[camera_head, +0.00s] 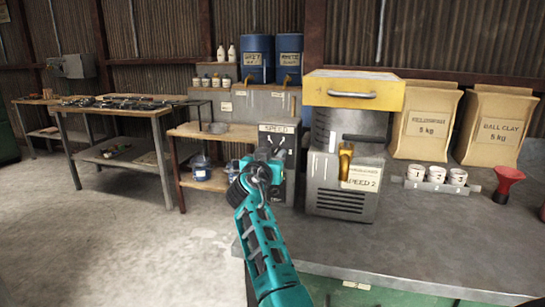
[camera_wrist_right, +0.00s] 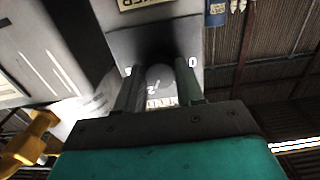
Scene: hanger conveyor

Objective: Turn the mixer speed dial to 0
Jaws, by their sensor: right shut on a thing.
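A dark grey control box (camera_head: 278,140) with a label reading SPEED stands at the left end of the near counter. My right gripper (camera_head: 266,160) reaches its front from below and hides the dial in the head view. In the right wrist view, a rounded grey speed dial (camera_wrist_right: 159,73) sits between the fingers of my right gripper (camera_wrist_right: 160,82). The fingers are shut on the dial, one on each side. A white 0 shows right of the dial and other white marks show beside and below it. I cannot tell where the dial's pointer is. My left gripper is out of view.
A grey machine with a yellow top (camera_head: 353,93) and a SPEED 2 label stands close right of the box. Paper sacks (camera_head: 425,122), white cups (camera_head: 437,175) and a red funnel (camera_head: 507,182) are further right. The counter's front (camera_head: 400,235) is clear.

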